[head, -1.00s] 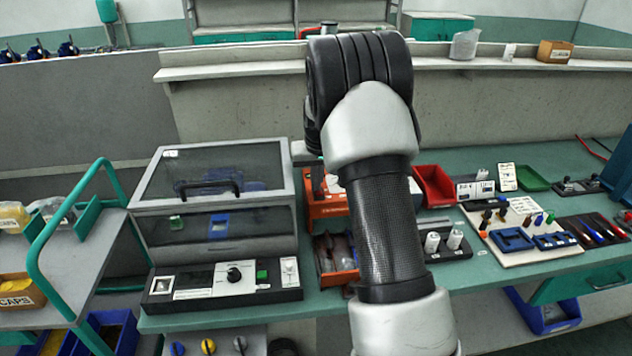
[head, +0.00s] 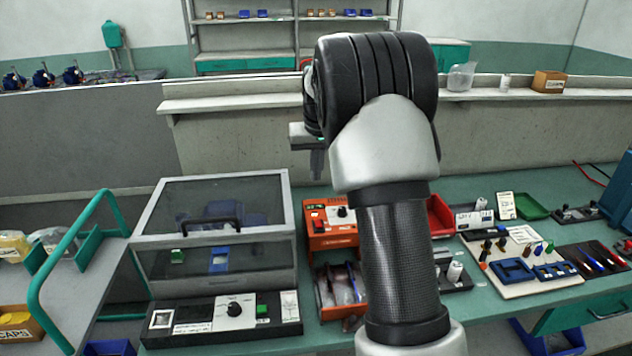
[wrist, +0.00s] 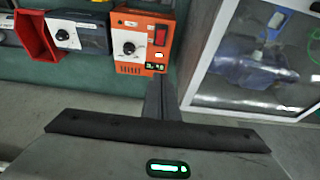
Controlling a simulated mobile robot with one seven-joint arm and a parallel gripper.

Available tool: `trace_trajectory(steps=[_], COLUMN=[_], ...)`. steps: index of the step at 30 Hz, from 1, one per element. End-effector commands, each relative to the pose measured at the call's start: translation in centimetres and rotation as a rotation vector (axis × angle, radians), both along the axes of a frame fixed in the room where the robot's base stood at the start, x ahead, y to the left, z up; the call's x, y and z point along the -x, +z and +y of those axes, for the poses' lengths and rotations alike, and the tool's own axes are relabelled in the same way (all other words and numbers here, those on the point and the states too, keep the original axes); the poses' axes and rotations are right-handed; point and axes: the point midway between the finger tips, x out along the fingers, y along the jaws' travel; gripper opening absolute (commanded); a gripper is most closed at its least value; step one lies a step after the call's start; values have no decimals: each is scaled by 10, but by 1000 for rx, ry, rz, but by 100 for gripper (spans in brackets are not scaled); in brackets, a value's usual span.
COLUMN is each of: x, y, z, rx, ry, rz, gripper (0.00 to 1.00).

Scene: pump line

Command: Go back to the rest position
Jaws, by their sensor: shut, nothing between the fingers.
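My gripper (head: 317,163) shows in the head view just left of my black and silver arm, pointing down above the bench. Its fingers also show in the wrist view (wrist: 161,100), where they are together with nothing between them. It hangs apart from the bench, over the space between the clear-lidded test box (head: 214,215) and the orange control unit (head: 331,223). The orange unit (wrist: 141,42) also shows in the wrist view, beyond the fingertips. My arm hides part of the bench middle.
The bench carries a red bin (head: 440,216), a white board with blue holders (head: 520,262) and a green tray (head: 531,206). A trolley with a green rail (head: 72,235) stands at left. A raised shelf (head: 225,104) runs behind the bench.

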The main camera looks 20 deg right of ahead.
Motion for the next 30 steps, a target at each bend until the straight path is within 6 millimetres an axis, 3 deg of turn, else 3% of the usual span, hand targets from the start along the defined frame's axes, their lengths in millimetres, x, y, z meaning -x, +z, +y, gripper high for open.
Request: trace_trajectory(steps=[14, 17, 19, 23, 27, 30], x=[0, 5, 16, 59, 126, 178], y=[2, 11, 29, 79, 128, 152], z=[0, 3, 8, 30, 58, 77], rx=[0, -2, -5, -14, -23, -25], ry=[0, 2, 7, 28, 61, 89], rz=[0, -5, -14, -43, -75, -98], gripper=[0, 0, 0, 0, 0, 0])
